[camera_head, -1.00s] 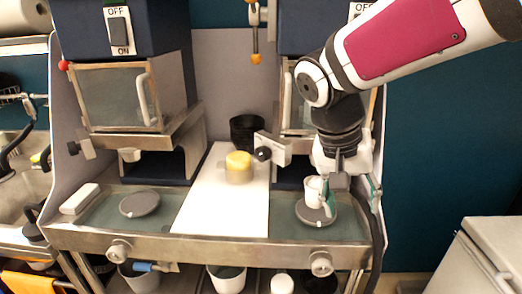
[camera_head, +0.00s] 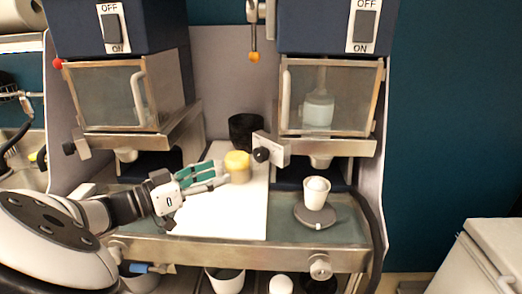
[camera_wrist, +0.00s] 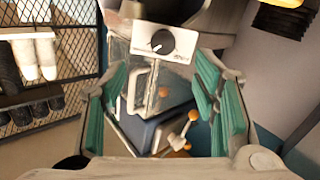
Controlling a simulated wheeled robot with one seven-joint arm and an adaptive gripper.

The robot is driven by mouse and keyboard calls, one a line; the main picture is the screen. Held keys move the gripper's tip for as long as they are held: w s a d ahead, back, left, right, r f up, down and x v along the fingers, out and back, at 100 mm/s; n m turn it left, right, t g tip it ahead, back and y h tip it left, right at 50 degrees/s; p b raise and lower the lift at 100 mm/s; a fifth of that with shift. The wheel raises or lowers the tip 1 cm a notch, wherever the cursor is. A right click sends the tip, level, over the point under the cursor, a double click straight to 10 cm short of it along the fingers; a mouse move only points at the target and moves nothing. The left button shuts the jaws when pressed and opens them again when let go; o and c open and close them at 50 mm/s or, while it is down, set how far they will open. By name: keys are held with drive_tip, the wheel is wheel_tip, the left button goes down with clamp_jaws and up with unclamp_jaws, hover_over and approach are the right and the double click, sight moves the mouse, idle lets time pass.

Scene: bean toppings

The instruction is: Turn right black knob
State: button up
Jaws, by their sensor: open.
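The right black knob (camera_head: 262,154) sits on a metal plate at the left end of the right machine's ledge. In the wrist view, a black knob (camera_wrist: 162,41) with a pale mark is on a light plate, ahead of my fingers and near the top middle. My gripper (camera_head: 222,177) reaches in from the lower left, pointing right, with green-padded fingers open and empty. Its tips are left of and below the knob, apart from it in the picture. Both fingers (camera_wrist: 163,82) show spread in the wrist view.
A yellow-topped container (camera_head: 238,168) stands close to my fingertips, below the knob. A black cup (camera_head: 244,130) stands behind it. A white cup (camera_head: 316,200) stands on the right grey disc (camera_head: 328,216). The left machine has another black knob (camera_head: 70,147). The white board (camera_head: 245,215) has bare room in front.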

sight(257, 157)
drive_tip(key=p+x, duration=0.2)
drive_tip(key=x, duration=1.1)
drive_tip(key=shift+w+a+r, duration=0.15)
drive_tip(key=shift+w, duration=0.1)
drive_tip(key=c, duration=1.2)
